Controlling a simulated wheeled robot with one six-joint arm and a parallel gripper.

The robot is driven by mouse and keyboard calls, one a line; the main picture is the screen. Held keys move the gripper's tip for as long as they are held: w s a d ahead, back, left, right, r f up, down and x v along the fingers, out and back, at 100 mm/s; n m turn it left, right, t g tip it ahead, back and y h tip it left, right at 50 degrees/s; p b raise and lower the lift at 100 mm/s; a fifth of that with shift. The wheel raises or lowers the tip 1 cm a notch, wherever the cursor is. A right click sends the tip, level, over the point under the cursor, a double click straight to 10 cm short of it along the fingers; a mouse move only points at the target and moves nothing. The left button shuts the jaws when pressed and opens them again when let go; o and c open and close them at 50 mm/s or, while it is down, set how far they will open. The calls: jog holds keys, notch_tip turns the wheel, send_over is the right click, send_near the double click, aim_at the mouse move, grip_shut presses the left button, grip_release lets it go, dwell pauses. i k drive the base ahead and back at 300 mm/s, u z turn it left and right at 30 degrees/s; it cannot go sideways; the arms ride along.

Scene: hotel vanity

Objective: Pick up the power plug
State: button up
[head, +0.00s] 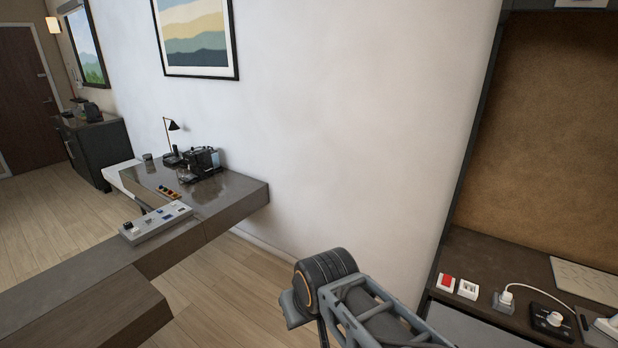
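A small white power plug (506,298) sits on or in a small grey box (502,307) on the dark vanity counter at the lower right. A white cord (540,289) arches from the plug to the right across the counter. My arm crosses the bottom centre, left of the counter and apart from the plug. Its dark round joint and grey link show, but my gripper is not in view. I cannot tell whether the plug is fully seated in the box.
Near the plug are a red-and-white switch (446,283), a white switch piece (468,289), a black box with a white knob (551,318) and a pale panel (590,280). A brown desk (235,197) holds a coffee machine (203,160) and a control strip (157,222). A white wall stands behind.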

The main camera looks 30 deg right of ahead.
aim_at(506, 296)
jog(key=i, duration=2.15)
jog(key=z, duration=3.85)
jog(key=i, duration=0.95)
